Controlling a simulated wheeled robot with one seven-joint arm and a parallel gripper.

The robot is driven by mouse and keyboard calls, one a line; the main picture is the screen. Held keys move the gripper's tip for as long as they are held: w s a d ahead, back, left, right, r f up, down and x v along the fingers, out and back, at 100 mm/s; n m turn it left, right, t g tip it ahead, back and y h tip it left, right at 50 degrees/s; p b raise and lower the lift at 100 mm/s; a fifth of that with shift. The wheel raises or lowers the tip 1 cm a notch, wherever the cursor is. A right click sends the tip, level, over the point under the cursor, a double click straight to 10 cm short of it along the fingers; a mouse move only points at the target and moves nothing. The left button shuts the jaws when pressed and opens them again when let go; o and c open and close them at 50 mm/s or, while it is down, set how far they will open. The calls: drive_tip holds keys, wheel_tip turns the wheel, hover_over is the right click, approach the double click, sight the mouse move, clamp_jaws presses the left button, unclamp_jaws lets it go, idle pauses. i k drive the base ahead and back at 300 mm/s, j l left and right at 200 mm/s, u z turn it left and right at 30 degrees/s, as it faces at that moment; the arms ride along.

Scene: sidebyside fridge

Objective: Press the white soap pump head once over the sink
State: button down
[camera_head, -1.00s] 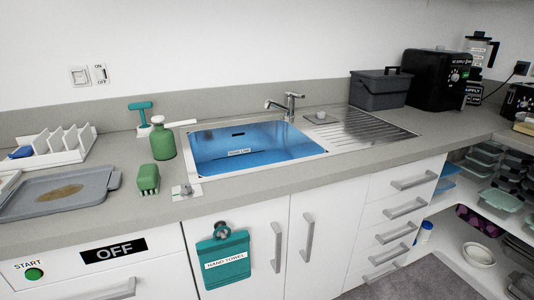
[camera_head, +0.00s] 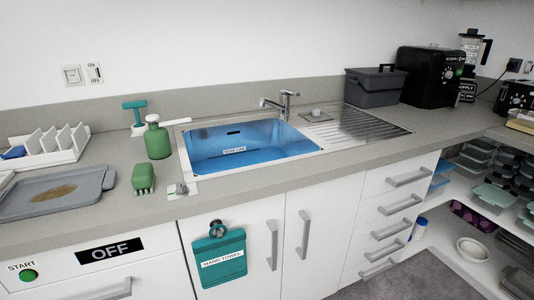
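The green soap bottle (camera_head: 158,142) stands upright on the counter just left of the sink. Its white pump head (camera_head: 153,118) sits on top, with a long white spout (camera_head: 176,121) pointing right toward the sink's back left corner. My gripper is not in view, so nothing is seen touching the pump.
A green brush (camera_head: 143,179) lies in front of the bottle; a teal-handled tool (camera_head: 136,113) stands behind it. A grey tray (camera_head: 55,192) and white rack (camera_head: 45,150) are at left. The faucet (camera_head: 283,102) rises behind the sink. The drainboard (camera_head: 355,126) is mostly bare.

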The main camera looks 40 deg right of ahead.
sight(152, 118)
drive_tip(key=i+u, duration=0.2)
drive_tip(key=u, duration=0.25)
drive_tip(key=i+l+u, duration=0.15)
drive_tip(key=u, duration=0.25)
drive_tip(key=i+l+u, duration=0.15)
drive_tip(key=i+l, duration=0.35)
drive_tip(key=i+l+u, duration=0.15)
drive_tip(key=i+l, duration=0.3)
drive_tip(key=l, duration=0.15)
